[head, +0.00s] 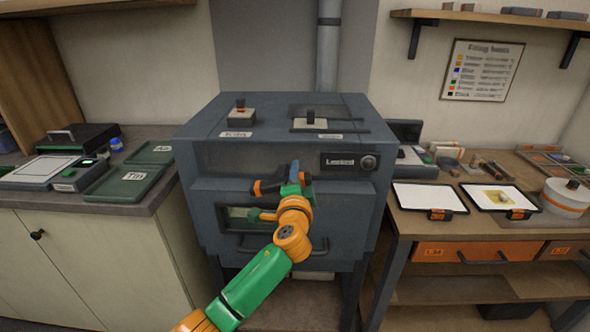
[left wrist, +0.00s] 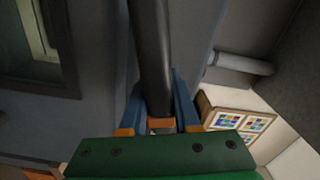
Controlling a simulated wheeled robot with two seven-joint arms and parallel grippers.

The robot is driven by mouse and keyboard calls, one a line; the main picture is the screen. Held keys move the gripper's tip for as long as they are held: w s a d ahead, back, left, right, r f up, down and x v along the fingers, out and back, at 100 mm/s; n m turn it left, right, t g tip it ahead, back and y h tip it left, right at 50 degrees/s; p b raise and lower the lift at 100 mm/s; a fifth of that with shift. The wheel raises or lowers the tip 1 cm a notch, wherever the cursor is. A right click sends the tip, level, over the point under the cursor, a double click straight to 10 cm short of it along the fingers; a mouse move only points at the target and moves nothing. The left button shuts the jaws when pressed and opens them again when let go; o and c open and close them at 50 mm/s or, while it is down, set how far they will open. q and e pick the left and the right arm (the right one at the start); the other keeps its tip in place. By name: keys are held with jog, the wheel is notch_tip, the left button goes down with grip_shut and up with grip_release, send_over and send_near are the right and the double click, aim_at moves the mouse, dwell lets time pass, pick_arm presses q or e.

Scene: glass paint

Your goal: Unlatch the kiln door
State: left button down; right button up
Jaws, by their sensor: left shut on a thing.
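The blue-grey kiln (head: 215,160) stands in the middle of the head view. Its front door (head: 210,195) looks closed, with a small window at left and a horizontal bar handle (head: 270,251) below. A black plate reading "Locked" (head: 340,161) is at its upper right. My left gripper (head: 294,171) is at the upper part of the door front. In the left wrist view a dark bar (left wrist: 150,55), apparently the latch lever, runs between the blue fingers (left wrist: 160,108), which are shut on it. In the head view my gripper mostly hides this bar. My right gripper is out of view.
Left of the kiln is a counter with green trays (head: 122,184). At right, a wooden bench holds two white panels (head: 428,198) and a round white container (head: 566,197). Small switch blocks (head: 240,116) sit on the kiln top.

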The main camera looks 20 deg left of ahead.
pick_arm(q)
jog(key=shift+d+f+m, duration=0.1)
jog(key=shift+f+m, duration=0.15)
jog(key=shift+m, duration=0.45)
jog(key=shift+f+m, duration=0.2)
jog(key=shift+m, duration=0.5)
jog(key=shift+f, duration=0.1)
jog(key=c, duration=0.6)
grip_release()
jog(key=shift+c, duration=0.2)
